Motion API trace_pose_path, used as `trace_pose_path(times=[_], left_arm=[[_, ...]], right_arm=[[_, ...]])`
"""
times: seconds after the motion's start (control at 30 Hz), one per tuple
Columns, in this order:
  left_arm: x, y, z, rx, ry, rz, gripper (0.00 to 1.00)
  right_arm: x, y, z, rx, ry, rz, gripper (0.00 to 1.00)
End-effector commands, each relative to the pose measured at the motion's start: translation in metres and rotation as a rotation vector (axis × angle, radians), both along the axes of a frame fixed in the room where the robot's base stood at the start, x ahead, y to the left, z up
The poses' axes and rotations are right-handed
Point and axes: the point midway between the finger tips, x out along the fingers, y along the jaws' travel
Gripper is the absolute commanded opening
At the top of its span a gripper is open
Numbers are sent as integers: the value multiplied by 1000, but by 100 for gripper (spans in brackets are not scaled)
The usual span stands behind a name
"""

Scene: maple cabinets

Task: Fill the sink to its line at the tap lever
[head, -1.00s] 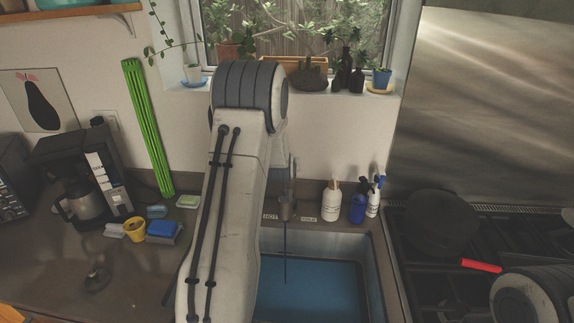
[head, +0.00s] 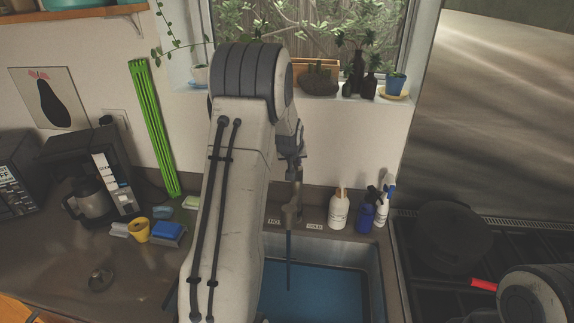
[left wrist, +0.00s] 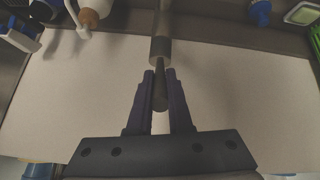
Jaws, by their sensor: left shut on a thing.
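The sink (head: 376,280) lies in the counter below the window, with blue water (head: 315,295) in it. The tap (head: 291,212) stands at its back edge, and a thin dark-blue streak (head: 289,262) runs from it down to the water. My left gripper (head: 296,165) is just above the tap, partly hidden behind my left arm. In the left wrist view, my left gripper (left wrist: 160,74) is shut on the dark tap lever (left wrist: 160,94), which lies between its two fingers. My arm hides the sink's left part. I cannot make out the fill line. My right gripper is out of view.
Soap and spray bottles (head: 338,208) stand right of the tap. The stove with a black pan (head: 450,238) and red handle is further right.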

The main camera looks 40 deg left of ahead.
Motion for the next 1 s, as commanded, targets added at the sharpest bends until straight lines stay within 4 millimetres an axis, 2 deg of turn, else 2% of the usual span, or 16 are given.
trace_pose_path(times=[0.37, 0.4, 0.43, 0.47, 0.83, 1.0], left_arm=[[1, -1, 1, -1, 1, 1, 0], [1, -1, 1, -1, 1, 1, 33], [1, -1, 1, -1, 1, 0, 44], [1, -1, 1, -1, 1, 0, 48], [-1, -1, 3, 1, 0, -1, 48], [-12, -6, 17, 1, -3, 1, 48]], right_arm=[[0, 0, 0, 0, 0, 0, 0], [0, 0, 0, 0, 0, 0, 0], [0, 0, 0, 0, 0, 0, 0], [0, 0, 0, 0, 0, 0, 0], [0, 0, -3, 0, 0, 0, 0], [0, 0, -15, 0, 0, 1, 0]])
